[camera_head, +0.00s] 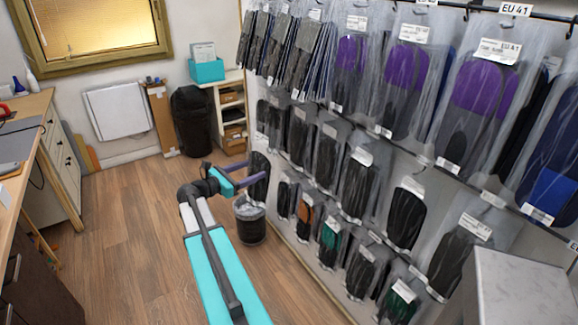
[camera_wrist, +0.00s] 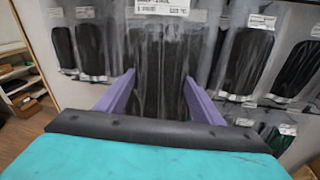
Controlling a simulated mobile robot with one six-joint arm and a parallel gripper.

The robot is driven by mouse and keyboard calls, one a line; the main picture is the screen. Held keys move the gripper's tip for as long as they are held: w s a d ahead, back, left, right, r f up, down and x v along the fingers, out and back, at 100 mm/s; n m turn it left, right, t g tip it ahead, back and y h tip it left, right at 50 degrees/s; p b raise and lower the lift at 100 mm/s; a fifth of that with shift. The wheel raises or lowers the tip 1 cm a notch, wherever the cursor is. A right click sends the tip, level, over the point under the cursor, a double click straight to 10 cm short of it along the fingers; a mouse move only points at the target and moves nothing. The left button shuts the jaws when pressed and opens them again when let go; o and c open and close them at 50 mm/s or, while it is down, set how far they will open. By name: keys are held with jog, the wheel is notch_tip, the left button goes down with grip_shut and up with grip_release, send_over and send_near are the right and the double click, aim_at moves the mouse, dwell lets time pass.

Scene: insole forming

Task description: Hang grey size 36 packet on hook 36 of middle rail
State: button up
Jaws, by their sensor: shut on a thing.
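My gripper (camera_head: 246,181) is at the left end of the packet wall in the head view, its purple fingers pointing right. It is shut on a dark grey packet (camera_head: 259,167), which hangs upright in front of the wall. In the wrist view the packet (camera_wrist: 160,62) stands between the two purple fingers (camera_wrist: 158,92), with a white label at its top edge; the print is too small to read surely. The middle rail (camera_head: 330,108) runs along the wall with dark packets below it. I cannot make out hook 36 or its number.
Purple and dark packets hang from the top rail (camera_head: 460,8), with more packets on a lower row. A dark bin (camera_head: 250,222) stands on the floor below my gripper. White shelves (camera_head: 233,112) stand behind to the left. The wooden floor (camera_head: 125,225) on the left is clear.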

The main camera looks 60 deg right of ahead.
jog(key=s+d+m+g+y, duration=0.1)
jog(key=s+d+m+g, duration=0.1)
jog(key=s+d, duration=0.7)
jog(key=shift+s+d+r+g+y, duration=0.15)
jog(key=shift+s+r+g+y, duration=0.2)
jog(key=shift+s, duration=0.9)
jog(key=shift+s+d+f, duration=0.1)
jog(key=shift+s+d, duration=0.05)
jog(key=shift+d, duration=0.1)
jog(key=p+x, duration=0.3)
jog(key=x, duration=0.5)
jog(key=shift+s+d+f+p, duration=0.2)
jog(key=shift+d+f+p, duration=0.05)
jog(key=shift+p, duration=0.1)
jog(key=shift+s+d+f+b, duration=0.2)
jog(key=shift+d+b, duration=0.1)
jog(key=shift+b, duration=0.65)
dwell(0.4)
jog(key=o, duration=1.2)
